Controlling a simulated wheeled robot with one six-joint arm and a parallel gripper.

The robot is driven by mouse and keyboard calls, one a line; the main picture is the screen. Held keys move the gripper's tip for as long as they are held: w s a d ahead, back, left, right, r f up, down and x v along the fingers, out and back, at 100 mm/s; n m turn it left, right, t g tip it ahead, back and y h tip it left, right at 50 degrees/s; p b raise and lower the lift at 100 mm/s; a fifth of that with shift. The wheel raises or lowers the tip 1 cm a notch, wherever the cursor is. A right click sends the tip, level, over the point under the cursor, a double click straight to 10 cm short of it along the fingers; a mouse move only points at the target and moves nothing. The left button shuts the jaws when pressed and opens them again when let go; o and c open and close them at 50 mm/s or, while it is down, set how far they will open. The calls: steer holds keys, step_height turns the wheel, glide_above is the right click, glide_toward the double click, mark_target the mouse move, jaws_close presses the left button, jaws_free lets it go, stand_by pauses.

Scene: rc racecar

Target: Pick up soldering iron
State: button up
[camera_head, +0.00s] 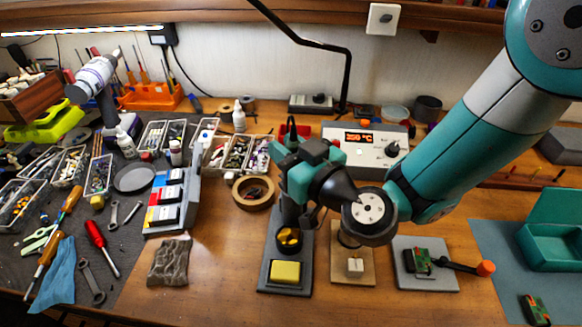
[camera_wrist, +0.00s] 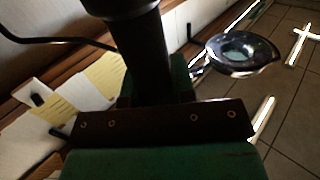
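My gripper (camera_head: 284,153) reaches in from the right at the handle, above the stand. In the wrist view, a thick dark cylinder (camera_wrist: 147,50), which looks like the iron's handle, fills the space between my green fingers (camera_wrist: 153,80). Both fingers appear to touch it. The iron's lower part and tip are hidden behind my gripper and wrist.
The soldering station (camera_head: 368,160) with a lit display stands behind my wrist. Brown tape (camera_head: 240,201) and a colored-block rack (camera_head: 170,200) lie left. A board fixture (camera_head: 425,283) is right. A magnifier lamp (camera_wrist: 243,53) shows in the wrist view.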

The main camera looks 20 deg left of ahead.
step_height(320, 180, up, 20)
steer(key=p, duration=0.9)
steer(key=shift+p, duration=0.3)
